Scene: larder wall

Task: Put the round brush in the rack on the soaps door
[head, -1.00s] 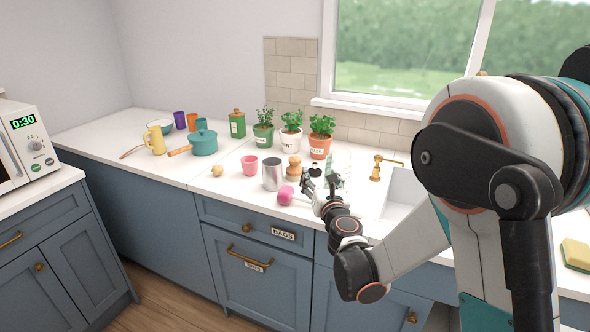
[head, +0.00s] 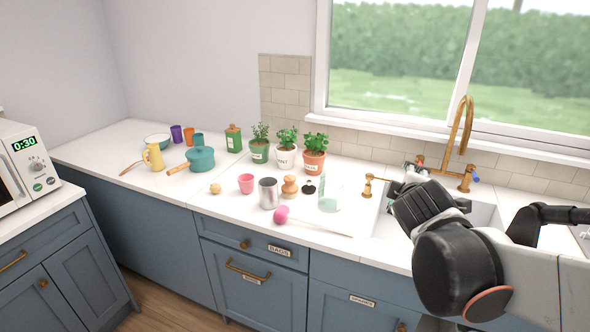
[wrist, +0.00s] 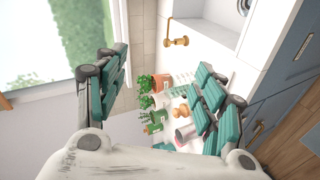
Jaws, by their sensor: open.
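A small tan wooden knobbed piece that looks like the round brush (head: 289,186) stands on the white counter, between a metal canister and a black knobbed piece. It also shows between my fingers, farther off, in the wrist view (wrist: 181,111). My gripper (head: 416,168) is over the sink area, well to the right of the brush. Its fingers are spread and empty in the wrist view (wrist: 162,92). A cupboard door (head: 345,312) below the counter carries a small label (head: 362,299) that I cannot read surely. No door stands visibly open and no rack shows.
A pink ball (head: 281,214) with a pale stick lies at the counter's front. A metal canister (head: 268,193), a pink cup (head: 246,184) and a clear greenish bottle (head: 329,193) stand near the brush. Potted herbs (head: 286,154) stand behind. The brass tap (head: 462,145) rises behind the sink.

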